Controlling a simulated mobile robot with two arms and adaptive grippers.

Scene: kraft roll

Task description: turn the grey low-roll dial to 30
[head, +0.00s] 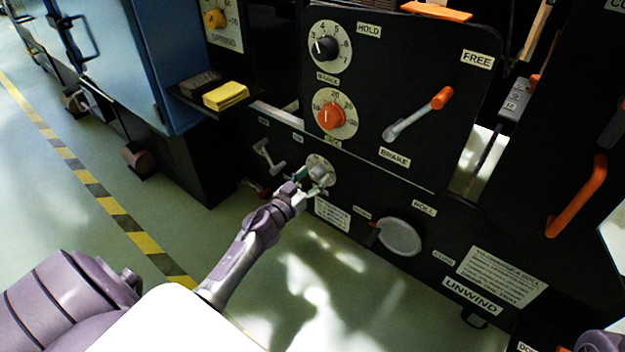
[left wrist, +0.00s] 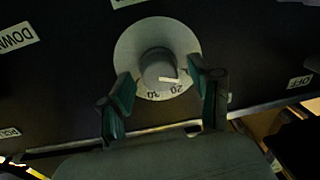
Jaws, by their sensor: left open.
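The grey low-roll dial (head: 322,172) is on the lower black panel, below the orange-knobbed dial. In the left wrist view the dial's grey knob (left wrist: 158,66) sits on a pale round plate with 20 and 30 printed on its near edge. My right gripper is not in view.
Above are an orange-knobbed dial (head: 331,117), a black-knobbed dial (head: 325,47) and the brake lever (head: 418,115). A small grey T-handle (head: 268,156) is left of the dial. A grey oval knob (head: 399,237) is lower right. A yellow block (head: 226,95) lies on a shelf.

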